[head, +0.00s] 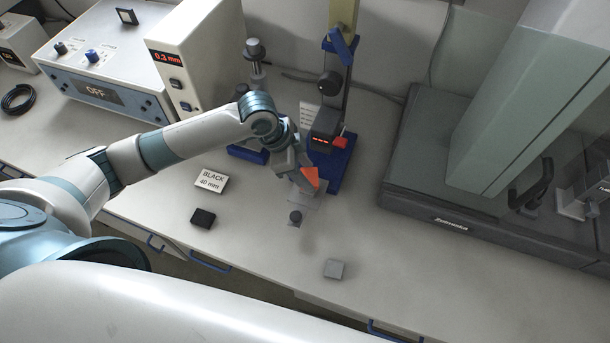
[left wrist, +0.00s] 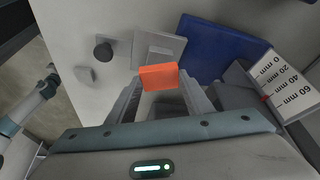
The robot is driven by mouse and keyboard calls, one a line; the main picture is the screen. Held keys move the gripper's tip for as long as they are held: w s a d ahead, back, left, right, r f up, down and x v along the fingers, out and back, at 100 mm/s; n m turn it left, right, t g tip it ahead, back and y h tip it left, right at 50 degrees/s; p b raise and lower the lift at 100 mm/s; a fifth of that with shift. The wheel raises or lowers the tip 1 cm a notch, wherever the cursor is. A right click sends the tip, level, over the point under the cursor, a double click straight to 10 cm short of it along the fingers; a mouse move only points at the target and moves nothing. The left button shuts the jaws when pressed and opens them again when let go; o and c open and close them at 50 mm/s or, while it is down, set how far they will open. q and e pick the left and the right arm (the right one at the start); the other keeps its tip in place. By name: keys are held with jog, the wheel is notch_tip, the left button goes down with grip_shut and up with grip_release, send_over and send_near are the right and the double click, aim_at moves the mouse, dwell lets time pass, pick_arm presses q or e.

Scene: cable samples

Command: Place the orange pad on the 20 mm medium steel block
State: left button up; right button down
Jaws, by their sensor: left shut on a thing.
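The orange pad (head: 312,177) is held between the fingers of my left gripper (head: 303,182). In the left wrist view the pad (left wrist: 158,77) sits across the fingertips of the gripper (left wrist: 160,85). It is over or close to a flat steel plate (head: 304,199) in front of the blue-based stand; I cannot tell whether they touch. A small grey block (head: 334,269) lies apart, nearer the bench's front edge, and appears in the left wrist view (left wrist: 86,75). No size mark on it is readable. My right gripper is not in view.
The stand's blue base (head: 341,172) is close to the gripper. A dark knob (head: 295,217) is just in front of the plate. A black block (head: 203,217) and a "BLACK 40 mm" card (head: 211,181) lie left. The bench around the grey block is clear.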

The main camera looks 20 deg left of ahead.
pick_arm(q)
notch_tip(320, 180, down, 2)
jog(key=shift+s+p, duration=0.1)
jog(key=shift+p, duration=0.3)
jog(key=shift+f, duration=0.35)
jog(key=shift+f, duration=0.15)
jog(key=o, duration=1)
jog(key=shift+o, duration=0.2)
